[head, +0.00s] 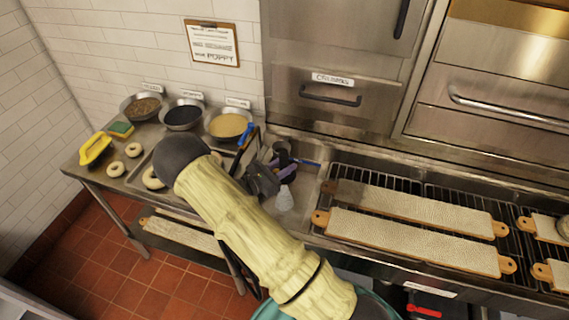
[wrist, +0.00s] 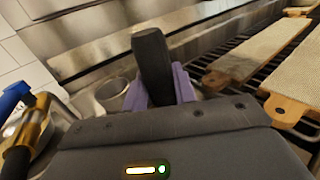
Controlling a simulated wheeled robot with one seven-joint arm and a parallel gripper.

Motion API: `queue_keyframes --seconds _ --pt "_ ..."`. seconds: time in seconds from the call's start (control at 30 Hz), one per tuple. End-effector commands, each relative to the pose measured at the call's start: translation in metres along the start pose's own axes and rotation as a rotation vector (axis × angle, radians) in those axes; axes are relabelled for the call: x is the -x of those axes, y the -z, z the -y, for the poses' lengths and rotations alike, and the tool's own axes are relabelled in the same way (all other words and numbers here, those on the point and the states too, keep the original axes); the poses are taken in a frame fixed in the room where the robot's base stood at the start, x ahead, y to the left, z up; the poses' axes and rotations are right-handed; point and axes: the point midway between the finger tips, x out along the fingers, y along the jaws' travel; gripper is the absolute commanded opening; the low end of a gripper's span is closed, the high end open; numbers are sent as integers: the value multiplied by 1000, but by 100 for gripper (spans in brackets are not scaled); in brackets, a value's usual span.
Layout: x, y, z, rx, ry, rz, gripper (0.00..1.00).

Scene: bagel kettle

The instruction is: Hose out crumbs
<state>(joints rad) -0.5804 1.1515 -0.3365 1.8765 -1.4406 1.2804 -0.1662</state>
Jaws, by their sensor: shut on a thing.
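My gripper (head: 286,172) is over the steel counter section left of the grill. Its purple fingers (wrist: 182,82) are shut on a black cylindrical handle (wrist: 152,62), which stands up between them. The handle's lower end is hidden by the gripper body. A pale, translucent cone shape (head: 285,202) shows just below the gripper in the head view; I cannot tell whether it is water spray. A blue lever on a brass fitting (wrist: 22,108) with a black hose is at the left of the wrist view. I cannot make out any crumbs.
Bagel boards (head: 410,240) lie on the black grill grate (head: 490,190) to the right. Three bowls, including a cream-coloured one (head: 228,124), several bagels, a yellow-handled tool (head: 95,148) and a sponge (head: 121,129) are on the left counter. A steel cabinet (head: 335,55) stands behind.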

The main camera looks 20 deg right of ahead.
Motion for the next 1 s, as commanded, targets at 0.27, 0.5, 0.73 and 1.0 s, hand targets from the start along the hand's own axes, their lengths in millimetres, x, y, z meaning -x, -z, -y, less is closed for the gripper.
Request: queue_keyframes --seconds 0.27,0.5,0.73,1.0 --pt "8 -1 5 -2 0 1 0" --pt "17 -1 8 -1 -6 1 0" --pt "21 -1 13 -1 -2 1 0" --pt "28 -1 18 -1 -1 2 0"
